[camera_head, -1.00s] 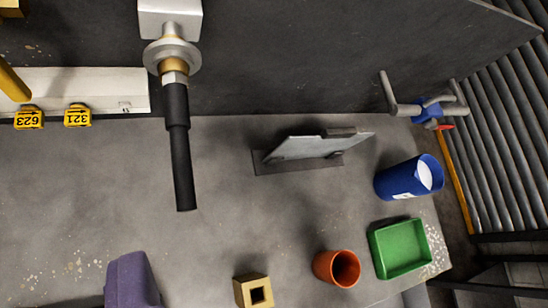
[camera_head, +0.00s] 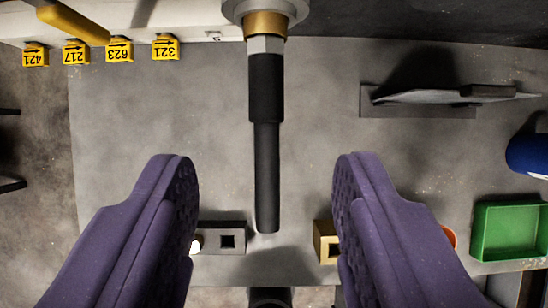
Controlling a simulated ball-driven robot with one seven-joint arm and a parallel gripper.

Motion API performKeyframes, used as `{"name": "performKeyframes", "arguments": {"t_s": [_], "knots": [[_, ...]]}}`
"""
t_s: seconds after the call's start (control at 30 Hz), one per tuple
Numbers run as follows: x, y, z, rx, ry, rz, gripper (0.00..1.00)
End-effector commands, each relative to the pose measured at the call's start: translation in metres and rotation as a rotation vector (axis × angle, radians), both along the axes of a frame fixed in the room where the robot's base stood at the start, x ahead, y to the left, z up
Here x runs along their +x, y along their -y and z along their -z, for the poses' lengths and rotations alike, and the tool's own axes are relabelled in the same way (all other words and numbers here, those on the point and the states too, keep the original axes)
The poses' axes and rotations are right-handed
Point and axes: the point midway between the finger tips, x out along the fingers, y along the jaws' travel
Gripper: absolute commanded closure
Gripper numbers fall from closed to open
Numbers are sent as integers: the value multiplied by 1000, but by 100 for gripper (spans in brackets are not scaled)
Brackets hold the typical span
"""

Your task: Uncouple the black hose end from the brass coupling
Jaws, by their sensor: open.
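The black hose end (camera_head: 266,140) hangs straight down in the picture from the brass coupling (camera_head: 265,24) at the top middle. A grey hex collar sits between them, and the hose end is joined to the coupling. A round grey flange lies behind the brass. My gripper (camera_head: 266,185) shows as two purple ribbed fingers, spread wide and empty. The lower part of the hose end shows between the fingers in the picture, with a gap on both sides. How far the fingers are from it in depth I cannot tell.
Yellow numbered tags (camera_head: 120,50) line a pale ledge at upper left, near a yellow bar (camera_head: 75,22). A grey plate stand (camera_head: 440,98), green tray (camera_head: 510,230) and blue cup (camera_head: 530,153) are at right. Brass (camera_head: 325,241) and dark (camera_head: 225,238) square blocks lie low, partly behind the fingers.

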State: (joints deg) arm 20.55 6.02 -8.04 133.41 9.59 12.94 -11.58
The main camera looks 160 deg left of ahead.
Motion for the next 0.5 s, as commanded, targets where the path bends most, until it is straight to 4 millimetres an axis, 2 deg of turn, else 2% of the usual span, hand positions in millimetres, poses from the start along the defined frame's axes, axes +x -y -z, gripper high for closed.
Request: {"name": "performKeyframes", "arguments": {"t_s": [0.1, 0.5], "knots": [[6, 3, 20, 1, -2, 0, 51], [29, 14, 67, 0, 0, 0, 51]]}}
